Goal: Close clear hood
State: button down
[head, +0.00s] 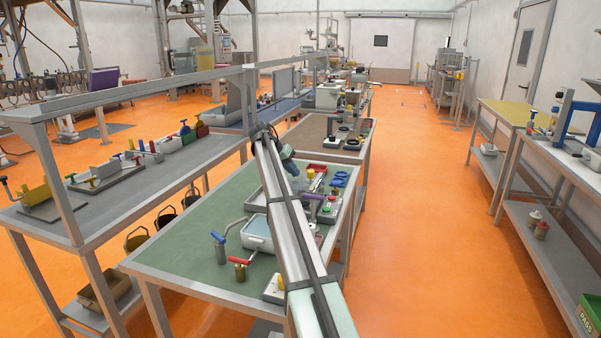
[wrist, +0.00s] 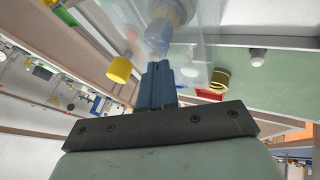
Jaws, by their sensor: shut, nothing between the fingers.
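The clear hood (wrist: 205,30) is a see-through panel at the top middle of the wrist view. A pale brown and blue rounded part (wrist: 164,25) shows at the hood, in line with my fingers. My gripper (wrist: 160,68) has blue fingers pressed together with nothing between them. Its tips point up the picture at the hood's near side; I cannot tell whether they touch it. In the head view I cannot make out the hood or my fingertips clearly, as my arm covers part of the green bench.
A yellow cap (wrist: 120,69) lies left of my fingers, and a yellow-and-dark ring (wrist: 220,80) to their right. In the head view the green bench (head: 185,250) holds a white tub (head: 257,235), a blue-handled part (head: 218,243) and a red-handled part (head: 240,265).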

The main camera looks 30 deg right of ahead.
jog(key=v, duration=1)
jog(key=shift+w+a, duration=0.3)
